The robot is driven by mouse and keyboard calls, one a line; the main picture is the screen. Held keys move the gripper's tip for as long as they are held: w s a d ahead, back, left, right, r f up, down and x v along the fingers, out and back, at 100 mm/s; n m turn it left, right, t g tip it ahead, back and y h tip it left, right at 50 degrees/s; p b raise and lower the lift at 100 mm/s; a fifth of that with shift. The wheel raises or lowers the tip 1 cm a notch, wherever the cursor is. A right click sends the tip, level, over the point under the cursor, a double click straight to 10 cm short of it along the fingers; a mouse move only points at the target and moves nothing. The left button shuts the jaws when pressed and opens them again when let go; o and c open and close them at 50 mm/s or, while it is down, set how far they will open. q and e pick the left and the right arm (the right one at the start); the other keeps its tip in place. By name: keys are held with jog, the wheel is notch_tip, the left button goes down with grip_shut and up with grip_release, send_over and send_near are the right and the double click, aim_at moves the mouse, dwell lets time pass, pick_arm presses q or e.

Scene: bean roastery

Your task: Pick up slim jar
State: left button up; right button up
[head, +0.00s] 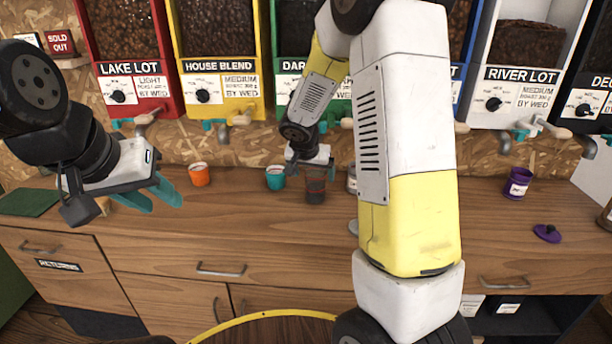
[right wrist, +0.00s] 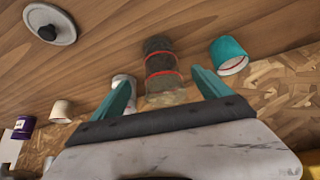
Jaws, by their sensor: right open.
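The slim jar (head: 316,188) is dark and see-through with red bands and stands on the wooden counter. In the right wrist view the slim jar (right wrist: 160,65) lies between the two teal fingers, with space visible on both sides. My right gripper (head: 310,172) is open at the jar; whether either finger touches it I cannot tell. The right gripper (right wrist: 163,88) holds nothing. My left gripper (head: 153,194) is open and empty above the left part of the counter, well away from the jar.
A teal cup (head: 275,179) stands close left of the jar, an orange cup (head: 199,174) further left. A purple cup (head: 517,183) and purple lid (head: 547,233) are at right. A grey lid (right wrist: 50,24) lies on the counter (head: 250,230). Bean dispensers (head: 222,83) line the back.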

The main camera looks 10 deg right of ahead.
aim_at(315, 180)
jog(key=x, duration=0.7)
jog(key=shift+w+a+f, duration=0.1)
jog(key=shift+f, duration=0.15)
jog(key=c, duration=1.8)
jog(key=shift+r, duration=0.2)
jog(key=shift+r, duration=0.65)
jog(key=shift+f, duration=0.1)
